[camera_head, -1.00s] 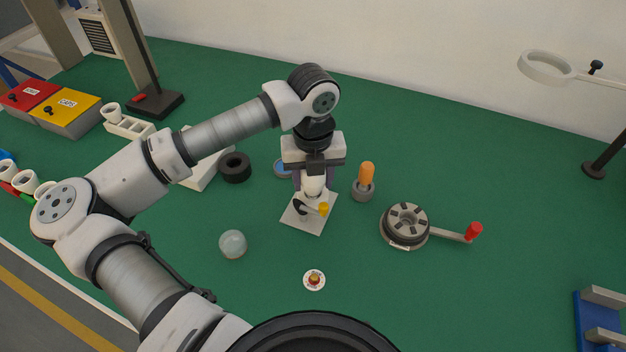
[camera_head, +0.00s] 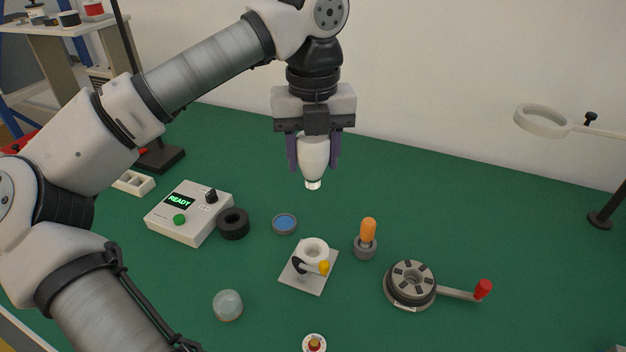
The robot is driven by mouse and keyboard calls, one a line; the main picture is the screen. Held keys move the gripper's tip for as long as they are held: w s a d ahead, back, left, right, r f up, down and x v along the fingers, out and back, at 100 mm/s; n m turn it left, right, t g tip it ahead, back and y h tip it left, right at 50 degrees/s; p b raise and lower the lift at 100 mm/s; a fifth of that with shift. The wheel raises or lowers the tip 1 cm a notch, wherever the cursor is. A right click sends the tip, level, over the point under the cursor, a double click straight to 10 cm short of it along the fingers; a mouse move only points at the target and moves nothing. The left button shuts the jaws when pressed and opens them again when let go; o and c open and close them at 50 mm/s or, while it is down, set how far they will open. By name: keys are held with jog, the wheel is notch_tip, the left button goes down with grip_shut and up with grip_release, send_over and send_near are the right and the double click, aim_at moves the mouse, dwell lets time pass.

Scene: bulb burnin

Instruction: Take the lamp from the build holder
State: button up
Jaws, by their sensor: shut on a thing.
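My gripper (camera_head: 314,160) is shut on the lamp (camera_head: 313,158), a white bulb with its metallic base pointing down. The lamp hangs upright, clear above the bench. The build holder (camera_head: 313,250) stands below it on a pale square plate, with a white ring-shaped cup, a dark clamp part and a yellow knob. The cup is empty, and the lamp is apart from it.
A tester box reading READY (camera_head: 190,212) and a black ring (camera_head: 233,223) stand left. A blue-topped dish (camera_head: 285,224), an orange-handled tool (camera_head: 367,235) and a cranked turntable (camera_head: 411,284) surround the holder.

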jog(key=shift+r+p, duration=1.6)
jog(key=shift+r, duration=1.1)
